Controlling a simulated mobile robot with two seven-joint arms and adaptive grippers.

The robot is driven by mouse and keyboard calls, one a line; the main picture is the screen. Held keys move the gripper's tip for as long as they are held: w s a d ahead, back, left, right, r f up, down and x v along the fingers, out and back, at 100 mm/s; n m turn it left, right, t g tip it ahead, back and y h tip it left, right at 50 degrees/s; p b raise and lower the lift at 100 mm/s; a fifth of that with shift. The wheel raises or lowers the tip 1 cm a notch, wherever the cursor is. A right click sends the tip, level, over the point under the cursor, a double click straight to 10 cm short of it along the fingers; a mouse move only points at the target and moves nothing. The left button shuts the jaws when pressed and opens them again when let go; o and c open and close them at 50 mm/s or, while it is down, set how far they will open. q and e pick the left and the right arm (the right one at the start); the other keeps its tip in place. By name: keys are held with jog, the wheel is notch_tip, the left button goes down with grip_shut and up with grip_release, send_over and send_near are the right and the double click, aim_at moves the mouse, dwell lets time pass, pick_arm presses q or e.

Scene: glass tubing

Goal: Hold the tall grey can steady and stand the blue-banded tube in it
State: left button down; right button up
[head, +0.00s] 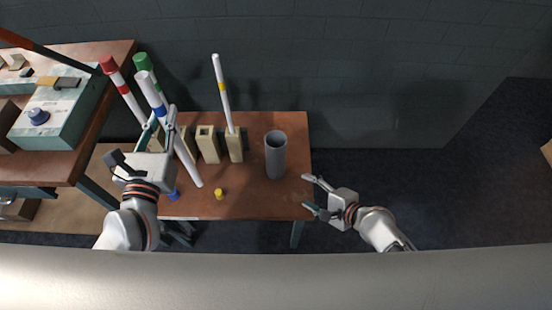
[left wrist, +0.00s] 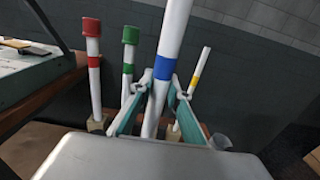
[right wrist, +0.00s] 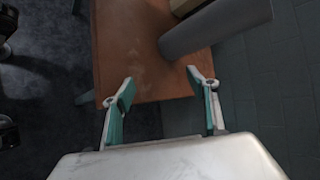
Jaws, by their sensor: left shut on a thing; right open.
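The tall grey can (head: 276,155) stands upright at the right part of the brown table. It also shows in the right wrist view (right wrist: 215,28). The blue-banded tube (head: 184,153) is white and tilted, with its lower end toward the table's front. My left gripper (head: 162,122) is shut on this tube near its blue band, which shows between the fingers in the left wrist view (left wrist: 163,68). My right gripper (head: 310,193) is open and empty at the table's right edge, to the front right of the can and apart from it.
A yellow-banded tube (head: 222,90) stands in a tan block (head: 234,146). Red-banded (head: 122,88) and green-banded (head: 146,72) tubes stand left of it. A yellow cap (head: 219,194) and a blue cap (head: 173,194) lie near the front. A machine (head: 60,120) stands on the left bench.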

aim_at(284, 169)
jog(key=w+m, duration=0.1)
jog(key=m, duration=0.1)
jog(key=w+a+m+y, duration=0.1)
jog(key=m, duration=0.1)
jog(key=w+a+r+m+g, duration=0.1)
jog(key=m, duration=0.1)
jog(key=shift+w+m+y, duration=0.4)
jog(key=m, duration=0.1)
jog(key=w+m, duration=0.1)
jog(key=m+y, duration=0.1)
jog(key=shift+w+a+r+m+g+b, duration=0.3)
jog(key=shift+w+r+m+b, duration=0.1)
jog(key=b+x, duration=0.4)
jog(key=x, duration=0.4)
jog(key=shift+w+a, duration=0.1)
jog(key=shift+b+x, duration=0.35)
jog(key=shift+x, duration=0.5)
jog(key=shift+c, duration=0.3)
jog(key=c, duration=0.7)
jog(key=shift+o, duration=0.2)
